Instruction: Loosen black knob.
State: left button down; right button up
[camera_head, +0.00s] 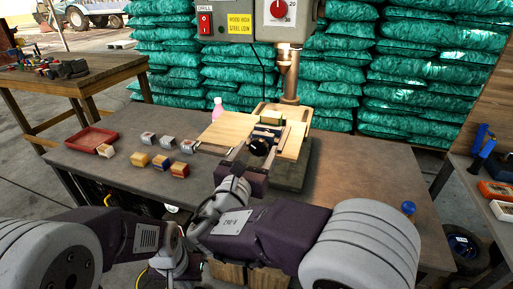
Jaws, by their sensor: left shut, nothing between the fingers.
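The black knob (259,147) is on the front of the vise (240,165) on the drill press table, its round face toward me. The arm from the right reaches across the front; its gripper (236,182) is in front of the vise, below and left of the knob. A gap shows between it and the knob; I cannot make out its fingers well enough to tell open from shut. My left gripper (176,252) is low at the table's front edge, shut and empty, far from the knob and partly hidden by the other arm.
The drill press head (255,18) and column (289,75) rise above the vise. Several small blocks (160,161) and a red tray (91,139) lie left, and a pink bottle (217,108) stands behind.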

jog(key=f+m+b, duration=0.1)
jog(key=m+b, duration=0.1)
jog(key=b, duration=0.2)
jog(key=shift+f+m, duration=0.1)
jog(key=shift+m, duration=0.2)
jog(key=m+b, duration=1)
jog(key=b, duration=0.2)
jog(key=shift+m+b, duration=0.4)
jog(key=m+b, duration=0.7)
jog(key=shift+m, duration=0.3)
jog(key=m+b, duration=0.1)
jog(key=m, duration=0.1)
jog(key=m+b, duration=0.1)
jog(key=m, duration=0.1)
jog(key=m+b, duration=0.1)
jog(key=m, duration=0.1)
jog(key=shift+r+m, duration=0.25)
jog(key=shift+m, duration=0.15)
jog(key=shift+r+m+b, duration=0.2)
jog(key=shift+m+b, duration=0.25)
jog(key=shift+m, duration=0.25)
jog(key=shift+r+m, duration=0.2)
jog(key=shift+m, duration=0.3)
grip_shut()
